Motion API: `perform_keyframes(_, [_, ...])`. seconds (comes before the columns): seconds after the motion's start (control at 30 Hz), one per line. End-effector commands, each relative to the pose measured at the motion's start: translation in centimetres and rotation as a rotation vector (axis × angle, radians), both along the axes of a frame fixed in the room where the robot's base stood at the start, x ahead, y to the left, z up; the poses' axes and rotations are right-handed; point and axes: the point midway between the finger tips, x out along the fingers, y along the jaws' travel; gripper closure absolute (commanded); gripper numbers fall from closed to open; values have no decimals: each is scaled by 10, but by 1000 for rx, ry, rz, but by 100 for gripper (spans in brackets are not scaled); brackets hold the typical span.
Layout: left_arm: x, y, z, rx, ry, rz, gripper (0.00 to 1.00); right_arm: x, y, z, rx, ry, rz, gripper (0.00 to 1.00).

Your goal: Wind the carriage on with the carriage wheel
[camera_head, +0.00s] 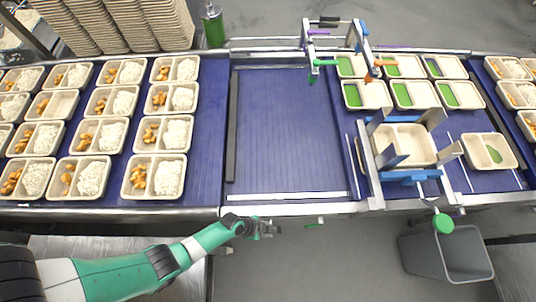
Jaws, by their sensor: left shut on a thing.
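My left arm comes in from the lower left, and its left gripper (268,229) is at the front edge of the conveyor, below the bare blue belt. It is shut on a small part there that looks like the handle of the carriage wheel; the fingers hide most of it. A metal frame with blue parts (405,177), which looks like the carriage, stands over the right belt around a light two-compartment tray (412,140). A green round knob (443,223) hangs at its front. My right gripper is not in view.
Trays with rice and orange-brown food (155,175) fill the left belt. Trays with green inside (410,95) stand at the back right. The middle belt (285,130) is bare. A grey bin (450,255) stands on the floor front right. A green bottle (213,28) stands behind.

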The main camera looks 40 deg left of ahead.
Motion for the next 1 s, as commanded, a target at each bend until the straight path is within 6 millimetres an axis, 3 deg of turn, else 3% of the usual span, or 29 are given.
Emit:
perform_keyframes(0.03, [-2, 1, -2, 3, 5, -2, 100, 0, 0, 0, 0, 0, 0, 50])
perform_keyframes(0.07, [-2, 1, -2, 3, 5, -2, 57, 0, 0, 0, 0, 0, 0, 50])
perform_keyframes(0.1, [-2, 1, -2, 3, 5, -2, 50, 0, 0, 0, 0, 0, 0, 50])
perform_keyframes(0.6, [-2, 1, 4, 2, 2, -1, 50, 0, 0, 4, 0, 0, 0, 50])
perform_keyframes(1.0, [-30, 29, 79, 3, 2, 3, 50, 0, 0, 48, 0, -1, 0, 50])
